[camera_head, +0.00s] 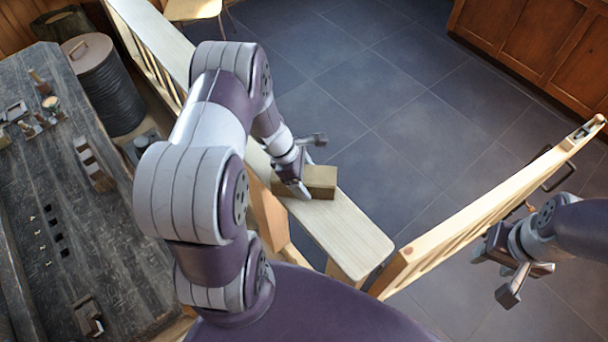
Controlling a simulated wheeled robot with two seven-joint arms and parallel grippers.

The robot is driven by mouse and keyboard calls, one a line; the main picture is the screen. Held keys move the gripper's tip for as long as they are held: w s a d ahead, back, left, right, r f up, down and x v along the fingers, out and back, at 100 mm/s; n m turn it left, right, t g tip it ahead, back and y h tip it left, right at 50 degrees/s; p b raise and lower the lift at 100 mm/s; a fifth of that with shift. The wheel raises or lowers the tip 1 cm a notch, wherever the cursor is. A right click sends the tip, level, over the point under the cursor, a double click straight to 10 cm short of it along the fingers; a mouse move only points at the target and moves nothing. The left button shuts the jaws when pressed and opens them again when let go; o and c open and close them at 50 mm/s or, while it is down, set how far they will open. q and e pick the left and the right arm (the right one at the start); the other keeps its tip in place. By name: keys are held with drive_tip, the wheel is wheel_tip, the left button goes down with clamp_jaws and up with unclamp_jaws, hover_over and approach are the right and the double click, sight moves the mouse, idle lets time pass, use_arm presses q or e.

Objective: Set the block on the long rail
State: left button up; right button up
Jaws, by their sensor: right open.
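The block (320,178), a small brownish-yellow rectangular piece, lies on the flat pale top of the long rail (345,235), near its close end. It looks to rest flat, though its contact with the rail is partly hidden. My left gripper (308,165) is at the block, with its fingers spread apart. One finger comes down in front of the block's left part; the other shows above and behind it. My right gripper (525,280) is open and empty, over the floor at the right, away from the block.
A second slatted wooden railing (480,205) runs along the right, close to my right arm. A dark workbench (100,220) with small tools fills the left. A ridged dark barrel (108,90) and a pale chair (195,8) stand farther back. Tiled floor between the railings is clear.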

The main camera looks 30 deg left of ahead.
use_arm(q)
drive_tip(key=shift+o, duration=0.7)
drive_tip(key=shift+s+r, duration=0.1)
drive_tip(key=shift+s, duration=0.05)
drive_tip(key=shift+a+r, duration=0.1)
drive_tip(key=shift+r, duration=0.25)
drive_tip(key=v, duration=1.1)
drive_tip(key=s+d+r+m+y, duration=0.25)
drive_tip(key=s+d+m, duration=0.2)
drive_tip(key=m, duration=0.75)
drive_tip(key=s+d+r+m+y, duration=0.25)
drive_tip(key=d+r+m, duration=0.2)
drive_tip(key=m, duration=0.65)
drive_tip(key=shift+h, duration=0.5)
drive_tip(key=f+b, duration=0.4)
drive_tip(key=shift+d+f, duration=0.2)
drive_tip(key=shift+f, duration=0.1)
drive_tip(key=shift+a, duration=0.1)
